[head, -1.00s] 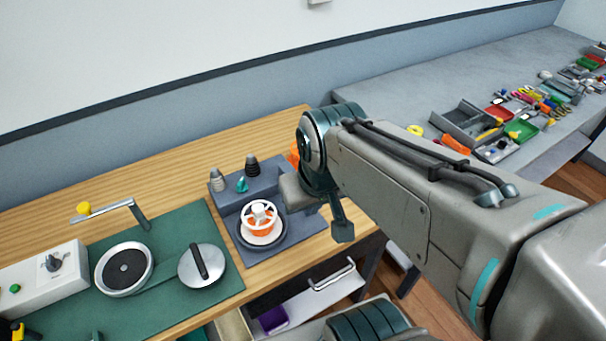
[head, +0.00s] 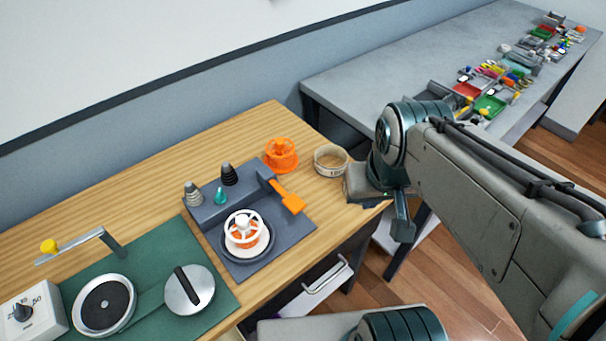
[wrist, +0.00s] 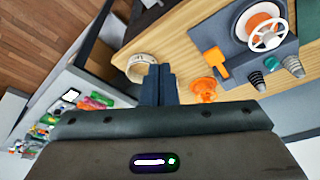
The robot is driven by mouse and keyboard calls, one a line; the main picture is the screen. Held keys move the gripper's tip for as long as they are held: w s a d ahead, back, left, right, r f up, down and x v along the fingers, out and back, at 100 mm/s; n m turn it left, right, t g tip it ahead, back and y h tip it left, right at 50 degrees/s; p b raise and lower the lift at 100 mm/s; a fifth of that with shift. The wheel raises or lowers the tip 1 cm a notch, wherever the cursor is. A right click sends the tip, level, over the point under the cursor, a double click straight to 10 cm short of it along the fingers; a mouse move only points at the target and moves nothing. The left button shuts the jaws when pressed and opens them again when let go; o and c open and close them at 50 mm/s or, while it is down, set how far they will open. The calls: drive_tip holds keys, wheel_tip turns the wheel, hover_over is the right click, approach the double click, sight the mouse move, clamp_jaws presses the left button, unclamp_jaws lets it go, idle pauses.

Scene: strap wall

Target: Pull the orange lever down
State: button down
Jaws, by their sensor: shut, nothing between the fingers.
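The orange lever (head: 291,201) is a flat orange paddle on a dark arm, at the right side of the dark grey panel block (head: 290,232) in the head view. It points toward the front right and looks lowered close to the panel. In the wrist view the lever (wrist: 214,63) lies up and right of my fingers. My gripper (wrist: 158,72) is shut and empty, and does not touch the lever.
A white handwheel (head: 244,230) sits left of the lever. A grey bench (head: 400,60) with small trays is behind right.

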drive_tip(key=shift+a, duration=0.1)
drive_tip(key=n+g+b, duration=0.3)
drive_tip(key=n+b, duration=0.1)
drive_tip(key=n, duration=2.1)
hover_over(293, 202)
drive_tip(key=shift+f, duration=0.1)
wheel_tip(293, 202, down, 14)
drive_tip(key=shift+r, duration=0.1)
